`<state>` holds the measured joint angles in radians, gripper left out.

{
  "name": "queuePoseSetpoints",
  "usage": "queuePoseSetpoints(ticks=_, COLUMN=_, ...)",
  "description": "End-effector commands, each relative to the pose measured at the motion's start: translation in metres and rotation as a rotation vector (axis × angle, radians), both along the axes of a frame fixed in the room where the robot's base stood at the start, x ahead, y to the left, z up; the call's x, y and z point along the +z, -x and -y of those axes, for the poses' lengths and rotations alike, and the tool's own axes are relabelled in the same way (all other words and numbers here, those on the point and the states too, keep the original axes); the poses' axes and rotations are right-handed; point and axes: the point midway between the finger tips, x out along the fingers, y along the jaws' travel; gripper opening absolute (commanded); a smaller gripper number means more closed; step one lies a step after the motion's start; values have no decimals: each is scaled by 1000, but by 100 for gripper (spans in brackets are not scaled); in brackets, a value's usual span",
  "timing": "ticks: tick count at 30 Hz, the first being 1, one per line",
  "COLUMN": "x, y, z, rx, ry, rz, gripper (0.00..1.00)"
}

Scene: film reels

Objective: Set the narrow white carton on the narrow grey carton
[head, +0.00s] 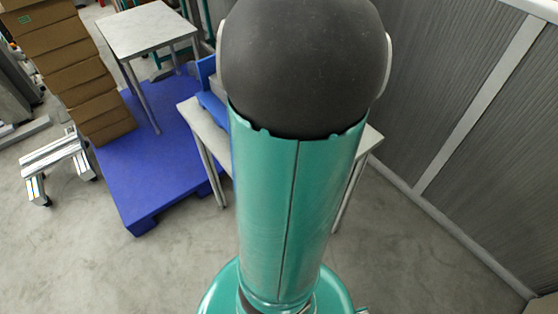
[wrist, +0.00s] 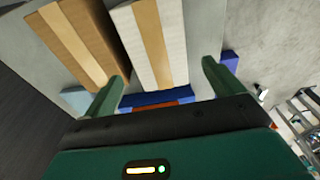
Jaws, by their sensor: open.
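In the wrist view, a whitish carton (wrist: 128,38) with a tan stripe along its middle lies between the fingers of my gripper (wrist: 163,72). It looks like the narrow white carton. My gripper is open, with one finger on each side of the carton's near end; I cannot tell whether either touches it. A brown carton (wrist: 68,45) with a lighter stripe lies just left of it. I cannot pick out the narrow grey carton in either view. In the head view my arm hides my gripper and the cartons.
A small white table (head: 193,118) stands behind my arm with a blue object (head: 211,92) on it. A blue pallet (head: 150,170), brown stacked boxes (head: 75,75) and a second table (head: 148,28) are at left. A ribbed wall (head: 450,100) closes the right; floor in front is bare.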

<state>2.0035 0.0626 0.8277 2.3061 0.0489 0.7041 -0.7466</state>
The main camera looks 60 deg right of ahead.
Motion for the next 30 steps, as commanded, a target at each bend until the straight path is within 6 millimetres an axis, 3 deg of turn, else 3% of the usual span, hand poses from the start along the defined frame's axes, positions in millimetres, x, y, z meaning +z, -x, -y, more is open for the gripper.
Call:
queuePoseSetpoints(ticks=9, x=-42, y=-5, z=2, rx=-1, ry=-2, rz=2, gripper=93)
queuePoseSetpoints(ticks=17, x=-56, y=-5, z=4, rx=-3, ry=0, rz=2, gripper=93)
queuePoseSetpoints(ticks=25, x=-91, y=-6, z=6, rx=-1, ry=-2, rz=2, gripper=93)
queuePoseSetpoints(ticks=30, x=-100, y=-7, z=7, rx=-3, ry=1, rz=1, gripper=93)
